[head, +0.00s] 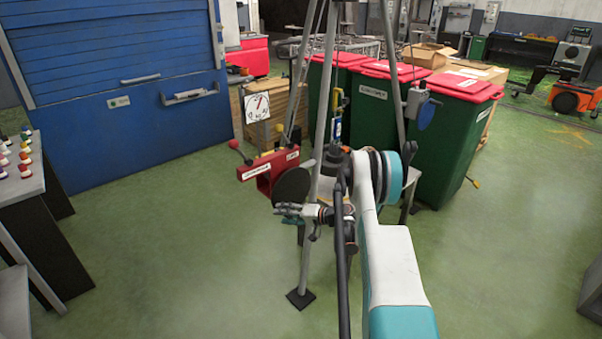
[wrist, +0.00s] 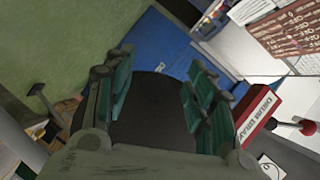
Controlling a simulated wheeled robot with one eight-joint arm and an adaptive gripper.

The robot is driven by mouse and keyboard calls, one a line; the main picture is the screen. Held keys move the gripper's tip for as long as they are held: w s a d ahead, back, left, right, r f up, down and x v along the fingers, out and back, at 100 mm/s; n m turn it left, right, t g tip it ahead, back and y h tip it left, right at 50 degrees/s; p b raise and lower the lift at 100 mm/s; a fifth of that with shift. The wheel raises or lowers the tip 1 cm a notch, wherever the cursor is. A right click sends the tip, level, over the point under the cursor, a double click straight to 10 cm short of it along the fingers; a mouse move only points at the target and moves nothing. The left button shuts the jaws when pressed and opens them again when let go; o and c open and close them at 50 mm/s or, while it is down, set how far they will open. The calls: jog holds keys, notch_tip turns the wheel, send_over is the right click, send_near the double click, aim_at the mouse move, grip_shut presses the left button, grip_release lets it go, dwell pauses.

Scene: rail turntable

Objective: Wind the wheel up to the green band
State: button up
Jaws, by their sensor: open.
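A dark round disc, which looks like the wheel (head: 291,187), stands in front of a red labelled box (head: 262,176) in the head view. My gripper (head: 316,212) is just below and beside this disc, partly hidden by my arm. In the wrist view my gripper (wrist: 155,88) is open, its green-padded fingers apart, with the dark disc (wrist: 152,112) filling the space between and beyond them. Whether they touch it I cannot tell. A white dial (head: 257,107) with a red pointer stands behind the box. I cannot make out a green band on it.
A red-knobbed lever (head: 236,146) sticks up left of the box; its knob (wrist: 310,127) shows in the wrist view. Tripod legs (head: 318,130) rise close around my gripper. Red-lidded green bins (head: 455,130) stand behind right. The left green floor (head: 160,230) is clear.

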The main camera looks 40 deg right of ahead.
jog(key=s, duration=0.8)
jog(key=shift+d, duration=0.4)
dwell(0.5)
